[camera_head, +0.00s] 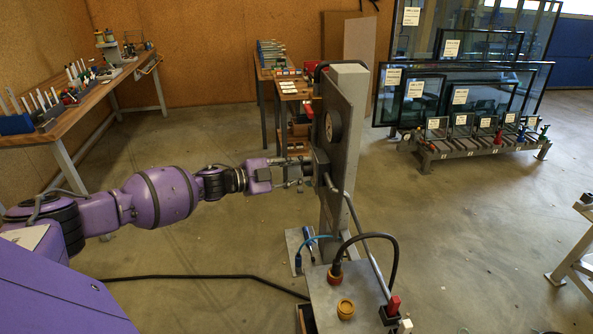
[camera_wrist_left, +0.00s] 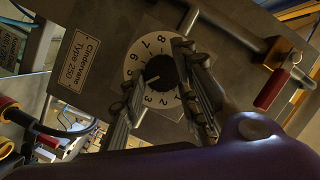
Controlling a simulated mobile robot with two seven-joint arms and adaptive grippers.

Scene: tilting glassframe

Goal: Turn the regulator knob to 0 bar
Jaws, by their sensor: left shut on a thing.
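A short white mark on the knob points to the lower left, around the 3 and 4; the exact reading is hard to tell. My left gripper (camera_wrist_left: 168,78) is shut on the knob, with one finger on each side. In the head view, my left gripper (camera_head: 307,169) reaches the side of the upright grey post (camera_head: 350,110), and the knob is hidden there. My right gripper is not in view.
A round black gauge (camera_head: 333,125) is above my gripper on the post. A red-handled valve (camera_wrist_left: 271,88) is right of the dial. A grey box (camera_head: 335,300) with hoses stands at the post's foot. A workbench (camera_head: 75,105) is at the left and glass frames (camera_head: 470,90) are behind.

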